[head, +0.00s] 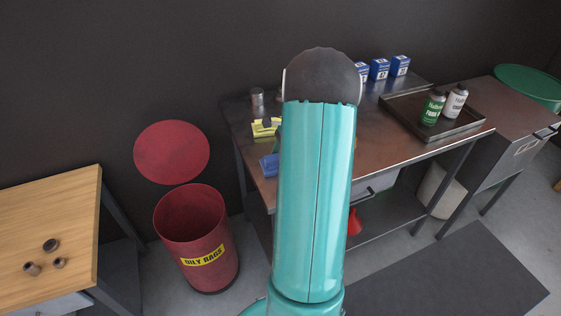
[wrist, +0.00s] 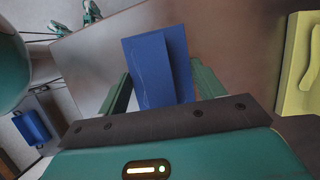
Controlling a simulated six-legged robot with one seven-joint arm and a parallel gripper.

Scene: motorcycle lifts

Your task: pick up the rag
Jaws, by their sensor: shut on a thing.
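The rag (wrist: 157,65) is blue and folded, and it lies between the two green fingers of my gripper (wrist: 161,78) in the wrist view. My gripper is shut on it. In the head view my arm hides most of the gripper. A blue patch (head: 268,165) shows just left of the arm, at the near left part of the metal bench; it looks like the rag. I cannot tell whether the rag still touches the bench top.
A yellow item (head: 264,128) lies on the metal bench (head: 385,150). A tray (head: 468,127) with a green can (head: 432,108) and a white can (head: 455,101) is at right. An open red "OILY RAGS" bin (head: 190,222) stands left. A wooden table (head: 50,215) is farther left.

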